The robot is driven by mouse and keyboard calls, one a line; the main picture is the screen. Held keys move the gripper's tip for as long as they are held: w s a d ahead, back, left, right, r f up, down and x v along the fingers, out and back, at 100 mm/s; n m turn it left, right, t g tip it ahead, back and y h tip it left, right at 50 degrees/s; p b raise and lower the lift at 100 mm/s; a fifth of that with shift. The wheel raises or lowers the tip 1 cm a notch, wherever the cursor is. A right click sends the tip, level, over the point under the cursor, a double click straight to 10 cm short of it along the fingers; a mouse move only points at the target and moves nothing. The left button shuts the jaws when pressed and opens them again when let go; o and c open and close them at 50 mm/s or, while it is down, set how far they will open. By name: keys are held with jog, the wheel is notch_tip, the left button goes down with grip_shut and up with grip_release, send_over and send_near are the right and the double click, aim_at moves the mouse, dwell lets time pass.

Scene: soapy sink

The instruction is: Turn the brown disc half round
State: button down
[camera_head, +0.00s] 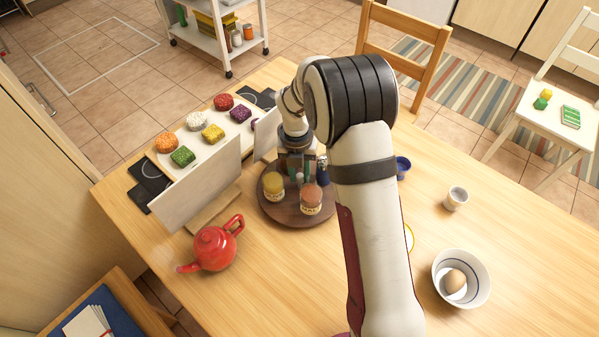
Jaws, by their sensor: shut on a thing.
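The brown disc (270,207) is a round wooden turntable lying flat on the table. On it stand a jar with yellow contents (273,186), a jar with orange-brown contents (311,199) and a dark blue item (322,172). My gripper (297,174) points down over the far part of the disc, behind the two jars. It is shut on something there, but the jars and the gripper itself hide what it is. My arm covers the disc's right edge.
A red teapot (214,248) stands left of the disc. An upright white panel (200,187) stands beyond it, before a white tray (207,150) of colourful cakes. Right of my arm are a blue cup (403,167), a white cup (456,198) and a bowl (441,281) holding an egg.

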jog(key=c, duration=0.7)
grip_release()
